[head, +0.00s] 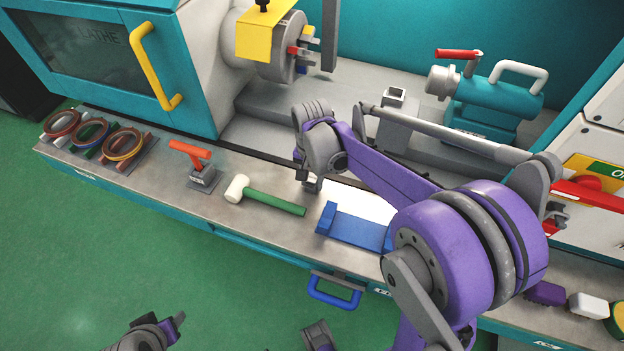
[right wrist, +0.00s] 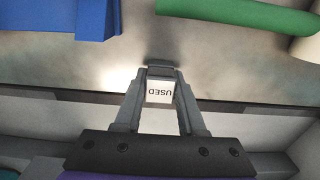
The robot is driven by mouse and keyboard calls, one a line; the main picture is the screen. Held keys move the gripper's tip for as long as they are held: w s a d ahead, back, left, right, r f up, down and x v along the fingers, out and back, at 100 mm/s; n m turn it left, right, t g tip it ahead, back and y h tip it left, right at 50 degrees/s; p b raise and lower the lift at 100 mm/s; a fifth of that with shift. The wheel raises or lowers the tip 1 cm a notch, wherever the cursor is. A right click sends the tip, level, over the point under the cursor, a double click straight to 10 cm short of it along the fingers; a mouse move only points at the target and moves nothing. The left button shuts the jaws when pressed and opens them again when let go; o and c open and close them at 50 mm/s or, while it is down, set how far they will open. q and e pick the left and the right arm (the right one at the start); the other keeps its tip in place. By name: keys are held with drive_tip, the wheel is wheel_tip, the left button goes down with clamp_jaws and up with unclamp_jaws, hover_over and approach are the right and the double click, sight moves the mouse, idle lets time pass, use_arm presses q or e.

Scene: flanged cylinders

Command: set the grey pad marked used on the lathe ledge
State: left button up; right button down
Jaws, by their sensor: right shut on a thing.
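The grey pad (right wrist: 159,91) has a white face marked USED, upside down in the right wrist view. My right gripper (right wrist: 160,78) is shut on it, one finger on each side. In the head view, my right gripper (head: 311,184) is over the back part of the lathe ledge (head: 262,228), between the green-handled mallet and the blue block. The pad is mostly hidden there. I cannot tell whether it touches the ledge. Dark grey parts at the bottom edge of the head view seem to be my left arm's end; its jaws are not clear.
The white-headed mallet (head: 268,200) and blue block (head: 355,229) lie near the right gripper. An orange-handled tool on a grey base (head: 204,180) and several coiled rings (head: 90,133) are further left. The lathe chuck (head: 275,45) and teal tailstock (head: 490,97) stand behind.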

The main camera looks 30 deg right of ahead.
sight(312, 177)
drive_tip(key=shift+f, duration=0.15)
drive_tip(key=c, duration=0.5)
unclamp_jaws()
drive_tip(key=shift+r, duration=0.35)
wheel_tip(312, 177, up, 12)
drive_tip(key=p, duration=0.1)
drive_tip(key=shift+f, duration=0.15)
